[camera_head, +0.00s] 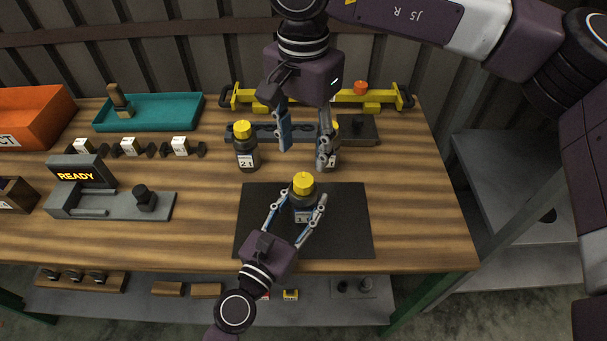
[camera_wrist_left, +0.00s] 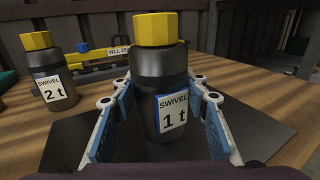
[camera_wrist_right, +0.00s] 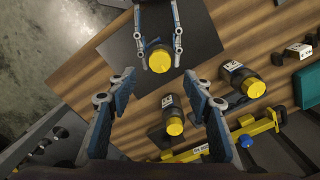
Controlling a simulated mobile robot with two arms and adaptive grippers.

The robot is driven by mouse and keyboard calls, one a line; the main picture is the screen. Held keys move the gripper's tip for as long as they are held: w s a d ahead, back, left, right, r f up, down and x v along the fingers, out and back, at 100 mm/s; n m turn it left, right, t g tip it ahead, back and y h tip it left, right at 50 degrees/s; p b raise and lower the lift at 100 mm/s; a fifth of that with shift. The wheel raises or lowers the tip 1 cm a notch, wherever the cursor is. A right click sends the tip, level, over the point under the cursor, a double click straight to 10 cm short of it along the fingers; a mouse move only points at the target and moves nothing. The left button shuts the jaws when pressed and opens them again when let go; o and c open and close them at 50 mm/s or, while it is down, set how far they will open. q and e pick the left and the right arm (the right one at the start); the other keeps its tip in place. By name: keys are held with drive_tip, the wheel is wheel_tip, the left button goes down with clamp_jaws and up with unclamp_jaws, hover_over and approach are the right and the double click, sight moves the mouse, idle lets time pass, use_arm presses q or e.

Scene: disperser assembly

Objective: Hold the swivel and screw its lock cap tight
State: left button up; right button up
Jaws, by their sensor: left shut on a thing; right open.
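The 1 t swivel (camera_head: 301,205) is a dark bottle-shaped body standing upright on a black mat (camera_head: 345,225). Its yellow faceted lock cap (camera_head: 303,183) sits on top; I cannot tell how tight it is. My left gripper (camera_head: 302,204) is shut on the swivel body from the front, with a finger on each side. The left wrist view shows its label (camera_wrist_left: 172,112) facing me and the cap (camera_wrist_left: 155,30) free of the fingers. My right gripper (camera_head: 304,154) is open and empty, pointing down behind and above the cap. In the right wrist view the cap (camera_wrist_right: 159,60) lies beyond the open fingertips.
A 2 t swivel (camera_head: 245,150) with a yellow cap stands left of my right gripper. Another capped swivel (camera_wrist_right: 172,117) stands behind, partly hidden in the head view. A yellow beam (camera_head: 300,97), teal tray (camera_head: 150,112) and READY device (camera_head: 110,202) are on the table.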

sight(303, 179)
wheel_tip(303, 179, down, 8)
drive_tip(key=shift+f, duration=0.25)
drive_tip(key=c, duration=1.1)
drive_tip(key=shift+c, duration=0.2)
